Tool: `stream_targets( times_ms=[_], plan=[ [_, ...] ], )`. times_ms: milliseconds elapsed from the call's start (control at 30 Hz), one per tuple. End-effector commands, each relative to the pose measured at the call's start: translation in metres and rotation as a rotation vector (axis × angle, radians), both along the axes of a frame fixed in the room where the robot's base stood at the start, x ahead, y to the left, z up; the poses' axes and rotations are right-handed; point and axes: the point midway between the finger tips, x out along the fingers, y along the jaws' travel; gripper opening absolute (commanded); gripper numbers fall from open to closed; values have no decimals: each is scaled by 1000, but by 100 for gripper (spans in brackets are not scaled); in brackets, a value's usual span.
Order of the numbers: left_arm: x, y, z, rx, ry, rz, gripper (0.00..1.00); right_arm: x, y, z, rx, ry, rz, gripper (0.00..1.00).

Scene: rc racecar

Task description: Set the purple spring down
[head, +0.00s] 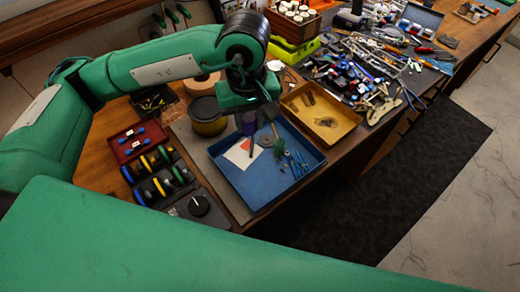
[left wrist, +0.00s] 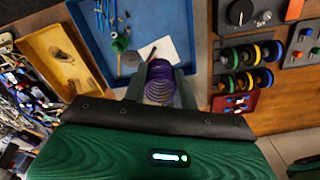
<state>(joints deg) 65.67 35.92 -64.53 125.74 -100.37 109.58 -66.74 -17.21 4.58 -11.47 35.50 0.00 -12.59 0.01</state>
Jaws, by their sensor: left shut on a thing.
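The purple spring (head: 249,121) is held in my left gripper (head: 249,128), and only a small part of it shows in the head view. In the left wrist view the purple spring (left wrist: 160,82) stands out clearly between the two fingers of my left gripper (left wrist: 161,92), which is shut on it. In the head view the spring is over the back-left part of the blue tray (head: 246,186); I cannot tell its exact height. My right gripper is not in view.
The blue tray holds a white and red card (head: 242,154), a green part (head: 279,146) and thin blue tools. A yellow tray (head: 335,128) sits to its right. A dark yellow-banded tin (head: 208,117) stands at its left. Tools crowd the bench's far right.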

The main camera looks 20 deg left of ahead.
Motion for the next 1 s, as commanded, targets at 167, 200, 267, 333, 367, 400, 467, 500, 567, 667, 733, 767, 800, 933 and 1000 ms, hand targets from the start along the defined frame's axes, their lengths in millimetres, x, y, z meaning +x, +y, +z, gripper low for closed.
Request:
stream_targets(
  times_ms=[167,200,267,333,367,400,467,500,567,667,733,767,800,933,1000],
  plan=[
    [-2,1,-43,3,9,1,7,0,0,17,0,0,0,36],
    [-1,1,-53,2,8,2,7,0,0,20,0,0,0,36],
    [-2,1,-69,4,8,0,7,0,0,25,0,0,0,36],
    [-2,1,-87,3,9,1,7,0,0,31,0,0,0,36],
    [-2,1,-94,3,7,0,7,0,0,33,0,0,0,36],
    [-2,1,-104,3,7,1,7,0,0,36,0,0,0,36],
    [-2,1,-116,3,6,0,7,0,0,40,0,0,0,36],
    [-1,1,-123,2,4,0,7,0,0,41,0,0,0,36],
    [-1,1,-130,2,3,0,7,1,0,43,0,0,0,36],
    [0,0,-138,0,1,-2,7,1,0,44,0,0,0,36],
    [0,1,-142,1,2,-1,7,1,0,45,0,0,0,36],
    [0,1,-144,2,2,-1,7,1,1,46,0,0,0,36],
    [-1,1,-148,2,3,-1,7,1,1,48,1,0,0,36],
    [-1,1,-167,1,5,0,7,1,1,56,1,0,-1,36],
    [-1,1,-177,2,2,-1,7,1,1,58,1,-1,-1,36]
  ],
)
